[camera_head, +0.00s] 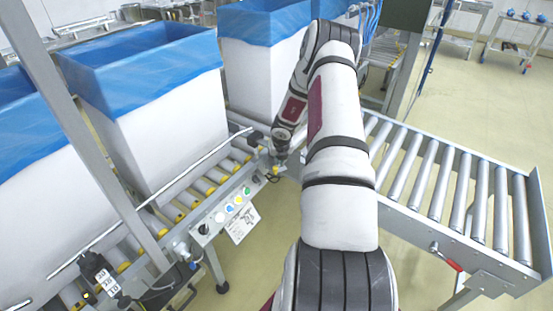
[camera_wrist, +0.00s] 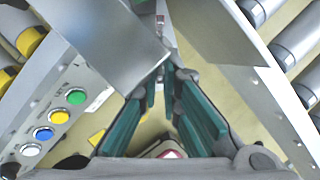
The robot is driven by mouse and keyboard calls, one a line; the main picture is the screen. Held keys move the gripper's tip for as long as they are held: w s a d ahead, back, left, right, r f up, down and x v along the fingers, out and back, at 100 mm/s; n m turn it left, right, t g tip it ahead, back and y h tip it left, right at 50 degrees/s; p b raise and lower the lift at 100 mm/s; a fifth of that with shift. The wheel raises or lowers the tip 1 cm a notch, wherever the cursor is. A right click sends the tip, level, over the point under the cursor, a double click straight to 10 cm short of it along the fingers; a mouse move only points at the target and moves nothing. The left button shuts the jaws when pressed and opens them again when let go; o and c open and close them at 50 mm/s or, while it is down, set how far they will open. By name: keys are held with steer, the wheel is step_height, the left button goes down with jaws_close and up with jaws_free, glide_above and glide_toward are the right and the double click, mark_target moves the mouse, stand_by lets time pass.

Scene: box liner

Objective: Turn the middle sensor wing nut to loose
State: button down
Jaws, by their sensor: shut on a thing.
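My gripper (camera_head: 280,158) is at the side rail of the roller conveyor, at the end of my arm, which reaches in from the bottom of the head view. In the wrist view, my gripper's two teal finger pads (camera_wrist: 166,92) run close together at a grey metal bracket (camera_wrist: 120,45). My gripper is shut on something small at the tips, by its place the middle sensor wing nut. The nut itself is hidden by the fingers and bracket, so its angle cannot be told.
A button panel (camera_head: 228,211) with coloured buttons sits on the rail, left of my gripper. Tall white boxes with blue liners (camera_head: 160,110) stand on the conveyor behind. Another roller conveyor (camera_head: 450,190) lies to the right, with floor between them.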

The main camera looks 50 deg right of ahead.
steer(key=shift+w+a+r+n+t+y+p, duration=0.2)
steer(key=shift+w+n+t+y+p, duration=0.3)
steer(key=shift+n, duration=0.5)
steer(key=shift+f+n, duration=0.1)
steer(key=shift+n, duration=0.4)
steer(key=shift+a+f, duration=0.15)
steer(key=shift+a, duration=0.1)
steer(key=c, duration=1.8)
jaws_free()
steer(key=shift+s+d, duration=0.15)
steer(key=shift+d, duration=0.15)
